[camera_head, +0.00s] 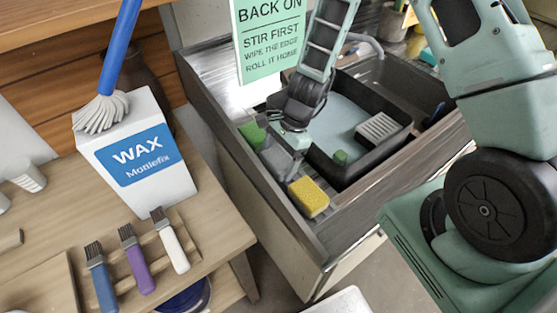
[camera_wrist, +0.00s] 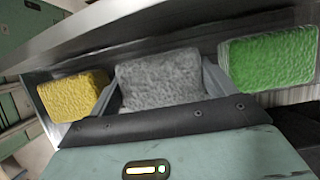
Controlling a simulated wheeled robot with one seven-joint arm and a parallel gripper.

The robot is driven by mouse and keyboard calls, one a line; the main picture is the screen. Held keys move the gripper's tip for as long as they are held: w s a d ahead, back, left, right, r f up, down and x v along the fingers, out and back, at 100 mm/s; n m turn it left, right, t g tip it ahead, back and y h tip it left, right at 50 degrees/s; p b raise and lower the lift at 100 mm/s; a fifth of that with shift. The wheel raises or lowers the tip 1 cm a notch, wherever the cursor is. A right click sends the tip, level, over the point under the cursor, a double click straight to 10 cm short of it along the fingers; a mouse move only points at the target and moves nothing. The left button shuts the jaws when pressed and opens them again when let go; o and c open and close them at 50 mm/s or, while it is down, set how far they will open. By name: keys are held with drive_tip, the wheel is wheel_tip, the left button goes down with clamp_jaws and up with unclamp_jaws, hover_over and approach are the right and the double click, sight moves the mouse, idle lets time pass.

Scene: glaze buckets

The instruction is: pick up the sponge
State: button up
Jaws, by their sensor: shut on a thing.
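A grey sponge (camera_head: 276,161) lies in a row on the left ledge of the sink unit, between a green sponge (camera_head: 252,135) and a yellow sponge (camera_head: 308,198). My gripper (camera_head: 286,154) reaches down over the grey one and partly covers it. In the wrist view, my gripper (camera_wrist: 160,92) is shut on the grey sponge (camera_wrist: 160,78), with one finger along each short side. The yellow sponge (camera_wrist: 75,97) is at its left and the green sponge (camera_wrist: 268,57) at its right, both outside the fingers. Whether the grey sponge is off the ledge cannot be told.
A dark basin (camera_head: 345,170) with pale water and a ribbed white block (camera_head: 377,128) is right of the sponges. The sink unit's raised wall (camera_head: 250,170) borders them. A green sign (camera_head: 268,45) hangs behind. A wax box (camera_head: 140,155) and several brushes (camera_head: 135,255) are on the left bench.

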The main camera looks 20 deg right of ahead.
sight(279, 157)
wheel_tip(279, 157, up, 9)
drive_tip(key=shift+r+b, duration=0.2)
drive_tip(key=shift+b, duration=0.15)
drive_tip(key=shift+o, duration=0.5)
drive_tip(key=shift+d, duration=0.1)
